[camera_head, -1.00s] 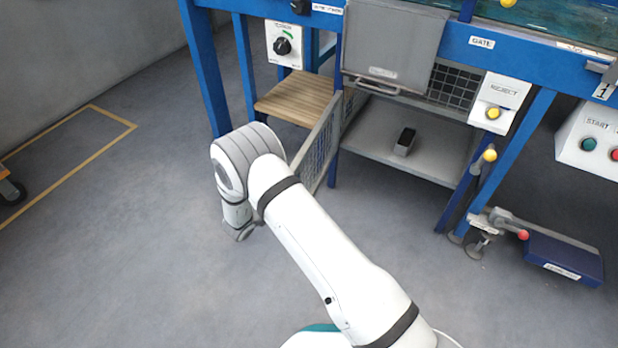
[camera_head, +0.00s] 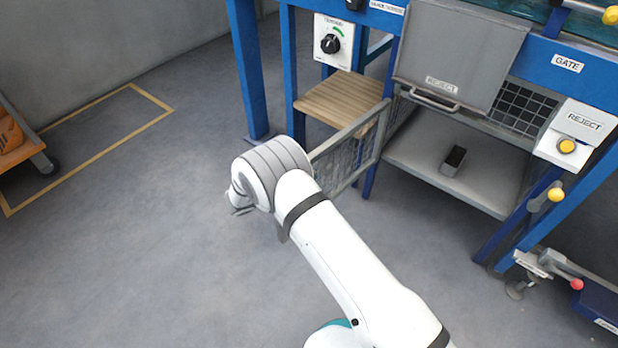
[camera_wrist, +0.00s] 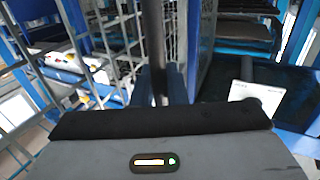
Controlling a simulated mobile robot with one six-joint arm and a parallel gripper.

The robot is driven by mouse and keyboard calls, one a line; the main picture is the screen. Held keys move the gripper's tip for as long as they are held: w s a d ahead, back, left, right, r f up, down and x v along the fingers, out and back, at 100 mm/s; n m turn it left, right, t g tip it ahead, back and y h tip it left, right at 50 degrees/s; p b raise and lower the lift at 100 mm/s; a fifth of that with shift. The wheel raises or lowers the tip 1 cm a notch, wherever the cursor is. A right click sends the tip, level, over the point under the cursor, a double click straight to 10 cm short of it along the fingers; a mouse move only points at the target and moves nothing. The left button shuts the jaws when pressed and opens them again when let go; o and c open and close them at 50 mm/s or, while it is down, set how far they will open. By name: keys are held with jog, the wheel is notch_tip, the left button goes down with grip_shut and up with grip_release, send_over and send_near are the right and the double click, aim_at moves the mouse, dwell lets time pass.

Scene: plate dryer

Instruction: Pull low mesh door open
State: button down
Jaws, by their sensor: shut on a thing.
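The low mesh door (camera_head: 345,158) is a grey-framed wire panel under the blue machine frame. In the head view it stands swung open, out from the left side of the low shelf opening. Its near end is hidden behind my arm. My gripper (camera_head: 242,208) is low at the left of my arm, mostly hidden by my wrist. In the wrist view my gripper (camera_wrist: 160,88) is shut around a dark upright bar (camera_wrist: 153,40), which looks like the door's handle. The exact contact is hard to see. Mesh (camera_wrist: 207,45) shows just right of the bar.
A grey low shelf (camera_head: 420,160) holds a small dark-topped box (camera_head: 453,161). A wooden slatted board (camera_head: 342,97) is left of the door's hinge side. A grey flap with a handle (camera_head: 460,55) hangs above. The floor at left is clear up to an orange cart (camera_head: 15,140).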

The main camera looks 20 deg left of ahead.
jog(key=c, duration=1.6)
grip_release()
jog(key=shift+s+a, duration=0.25)
jog(key=shift+a, duration=0.1)
jog(key=shift+o, duration=0.2)
jog(key=shift+s+a, duration=0.1)
jog(key=p+v, duration=0.2)
jog(key=v, duration=0.5)
jog(key=shift+s+a+p, duration=0.2)
jog(key=shift+s+p, duration=0.05)
jog(key=shift+p, duration=0.05)
jog(key=shift+r, duration=0.1)
